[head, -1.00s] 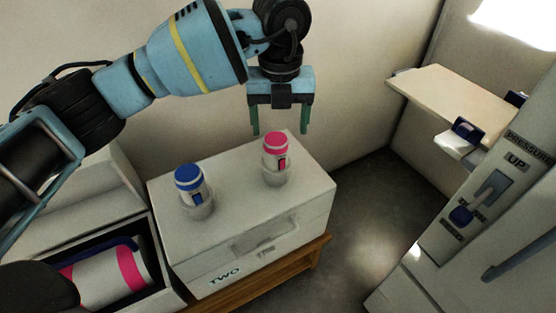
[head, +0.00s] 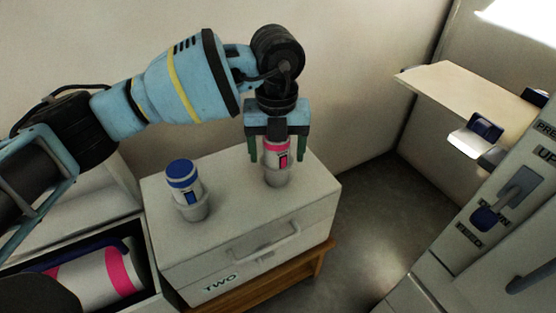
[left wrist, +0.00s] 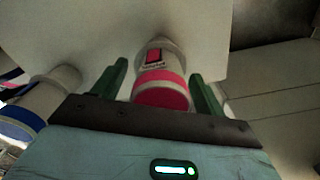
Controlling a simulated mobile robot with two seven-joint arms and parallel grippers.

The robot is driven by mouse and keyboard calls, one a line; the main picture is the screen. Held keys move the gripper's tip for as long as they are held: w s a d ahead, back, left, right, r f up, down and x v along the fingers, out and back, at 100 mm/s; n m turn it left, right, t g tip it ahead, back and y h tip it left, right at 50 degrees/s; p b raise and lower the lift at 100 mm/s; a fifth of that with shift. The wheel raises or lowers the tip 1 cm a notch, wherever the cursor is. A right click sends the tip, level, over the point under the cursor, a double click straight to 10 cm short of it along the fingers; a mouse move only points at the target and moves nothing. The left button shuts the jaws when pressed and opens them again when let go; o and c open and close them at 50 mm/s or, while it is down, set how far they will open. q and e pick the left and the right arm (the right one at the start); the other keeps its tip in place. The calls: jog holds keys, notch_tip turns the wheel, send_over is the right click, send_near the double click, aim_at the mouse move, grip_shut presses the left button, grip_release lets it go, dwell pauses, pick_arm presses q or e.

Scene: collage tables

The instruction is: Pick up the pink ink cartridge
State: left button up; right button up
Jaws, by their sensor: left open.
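The pink ink cartridge (head: 277,156) stands upright in a round holder on top of the white box marked TWO. The gripper's body hides the cartridge's top. In the left wrist view the pink cap (left wrist: 160,92) sits between the two spread fingers (left wrist: 158,85), with a gap on each side. My right gripper is not seen.
A blue-capped cartridge (head: 184,178) stands in a holder to the left on the white box (head: 240,218). An open drawer at lower left holds a large pink-banded cylinder (head: 100,279). A machine with levers (head: 500,210) and a beige shelf (head: 470,90) stand at right.

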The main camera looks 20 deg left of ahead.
pick_arm(q)
jog(key=shift+r, duration=0.1)
jog(key=c, duration=1.1)
jog(key=shift+c, duration=0.2)
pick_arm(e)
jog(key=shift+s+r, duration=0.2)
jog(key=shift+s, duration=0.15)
